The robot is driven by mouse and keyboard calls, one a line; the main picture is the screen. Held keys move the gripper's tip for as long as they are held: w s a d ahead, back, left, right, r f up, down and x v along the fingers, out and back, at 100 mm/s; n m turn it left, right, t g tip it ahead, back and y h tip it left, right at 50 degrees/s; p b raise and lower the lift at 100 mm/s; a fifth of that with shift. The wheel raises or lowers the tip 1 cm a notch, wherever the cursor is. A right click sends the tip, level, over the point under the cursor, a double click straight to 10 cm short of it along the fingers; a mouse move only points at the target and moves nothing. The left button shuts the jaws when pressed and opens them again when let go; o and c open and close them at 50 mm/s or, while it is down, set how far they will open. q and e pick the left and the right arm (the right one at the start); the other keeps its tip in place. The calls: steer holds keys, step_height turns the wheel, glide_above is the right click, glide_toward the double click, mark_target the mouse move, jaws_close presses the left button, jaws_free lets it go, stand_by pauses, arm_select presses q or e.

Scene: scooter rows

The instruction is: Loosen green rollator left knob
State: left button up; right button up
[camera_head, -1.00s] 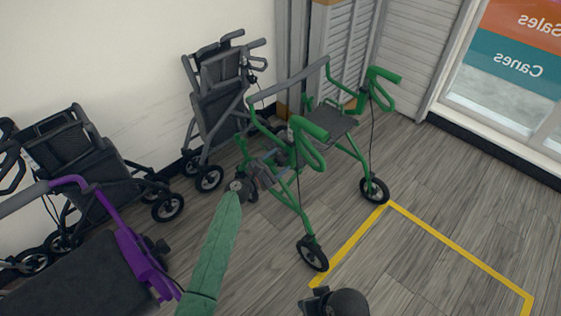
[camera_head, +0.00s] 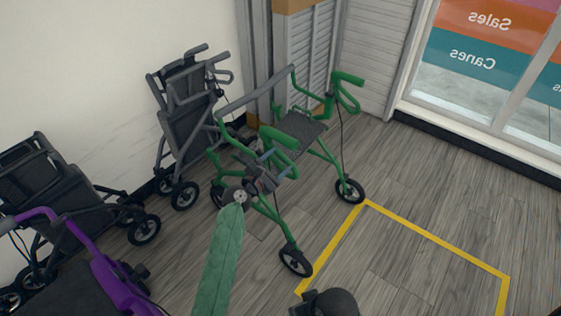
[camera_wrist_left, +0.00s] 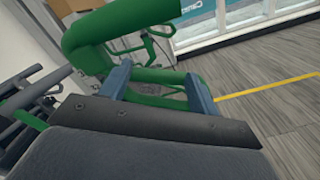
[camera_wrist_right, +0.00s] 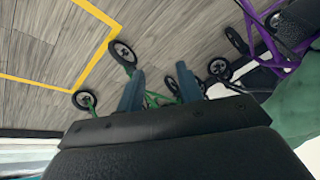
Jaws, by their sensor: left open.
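The green rollator (camera_head: 325,150) stands upright on the floor, with two green handles and a dark seat. My left gripper (camera_head: 279,163) is at its nearer handle (camera_head: 279,138). In the left wrist view this handle (camera_wrist_left: 120,22) passes close in front, and green tubing (camera_wrist_left: 155,76) lies between the open fingers (camera_wrist_left: 158,88). I cannot tell whether the fingers touch it. I cannot make out the left knob; the gripper may hide it. My right gripper (camera_wrist_right: 160,90) is open and empty, with the rollator's green frame and wheels far beyond it.
A grey rollator (camera_head: 190,105) stands by the wall behind the green one. Another dark rollator (camera_head: 50,185) and a purple one (camera_head: 110,280) are at the left. Yellow tape (camera_head: 435,236) marks clear floor at the right. A window (camera_head: 490,65) is beyond.

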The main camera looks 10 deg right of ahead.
arm_select(q)
steer(key=shift+s+d+r, duration=0.3)
steer(key=shift+d+r, duration=0.05)
steer(key=shift+d, duration=0.15)
arm_select(e)
steer(key=shift+s+d+f, duration=0.1)
steer(key=shift+s, duration=0.05)
